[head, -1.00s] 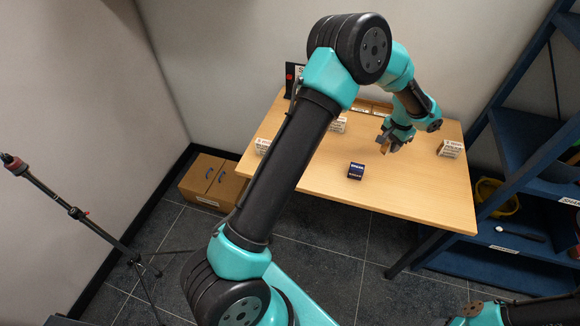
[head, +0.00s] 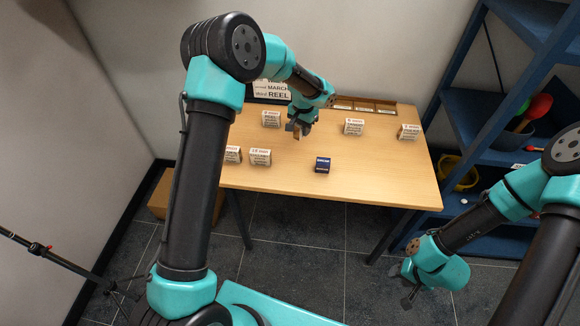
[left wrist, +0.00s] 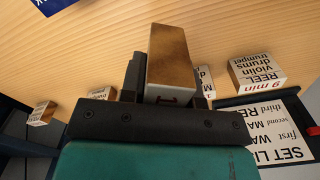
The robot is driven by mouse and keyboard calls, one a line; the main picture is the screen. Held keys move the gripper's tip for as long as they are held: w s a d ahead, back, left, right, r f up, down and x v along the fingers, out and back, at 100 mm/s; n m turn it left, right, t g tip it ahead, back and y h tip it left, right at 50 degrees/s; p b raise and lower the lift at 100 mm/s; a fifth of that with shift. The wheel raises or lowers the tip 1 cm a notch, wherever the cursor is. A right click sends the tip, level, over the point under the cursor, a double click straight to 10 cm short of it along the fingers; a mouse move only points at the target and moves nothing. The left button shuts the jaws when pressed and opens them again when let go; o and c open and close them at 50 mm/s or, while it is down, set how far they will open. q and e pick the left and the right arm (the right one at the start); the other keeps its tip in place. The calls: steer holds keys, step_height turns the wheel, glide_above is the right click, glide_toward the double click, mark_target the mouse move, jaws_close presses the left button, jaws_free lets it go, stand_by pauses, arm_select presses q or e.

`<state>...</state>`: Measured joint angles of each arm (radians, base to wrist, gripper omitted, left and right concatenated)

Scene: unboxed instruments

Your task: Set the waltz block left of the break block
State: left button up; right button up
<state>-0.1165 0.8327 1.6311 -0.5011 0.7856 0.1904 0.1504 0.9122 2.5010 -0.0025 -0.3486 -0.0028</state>
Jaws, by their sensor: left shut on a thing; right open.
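My left gripper (head: 299,130) is shut on a block with a brown top. The held block (left wrist: 170,55) fills the middle of the left wrist view; its label is hidden, so I cannot tell its name. In the head view it is above the table, behind and left of a small dark blue block (head: 322,165). The blue block is probably the break block, but its print is too small to read; its corner also shows in the left wrist view (left wrist: 52,5). My right gripper (head: 407,287) is open and empty, low at the right, off the table.
Several white-labelled blocks stand around: back left (head: 271,119), front left (head: 260,157), back right (head: 353,127), far right (head: 408,132). One reads REEL (left wrist: 257,72). A set list sign (head: 272,90) and a wooden tray (head: 365,105) stand at the back. Table just left of the blue block is clear.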

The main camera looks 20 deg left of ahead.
arm_select(q)
steer(key=s+m, duration=0.2)
steer(key=s, duration=0.1)
steer(key=s+f+m, duration=0.1)
steer(key=s, duration=0.2)
steer(key=s+d+f+m, duration=0.1)
steer(key=s+m, duration=0.1)
steer(key=s, duration=0.1)
steer(key=shift+s+m, duration=0.25)
steer(key=shift+m, duration=0.05)
steer(key=s+d+m, duration=0.1)
steer(key=s+m, duration=0.2)
steer(key=s, duration=0.4)
steer(key=s+d+f+m, duration=0.1)
steer(key=s+d+m, duration=0.1)
steer(key=s, duration=0.5)
steer(key=shift+s+d+m, duration=0.25)
steer(key=shift+d+m, duration=0.05)
steer(key=shift+m, duration=0.5)
steer(key=shift+f, duration=0.15)
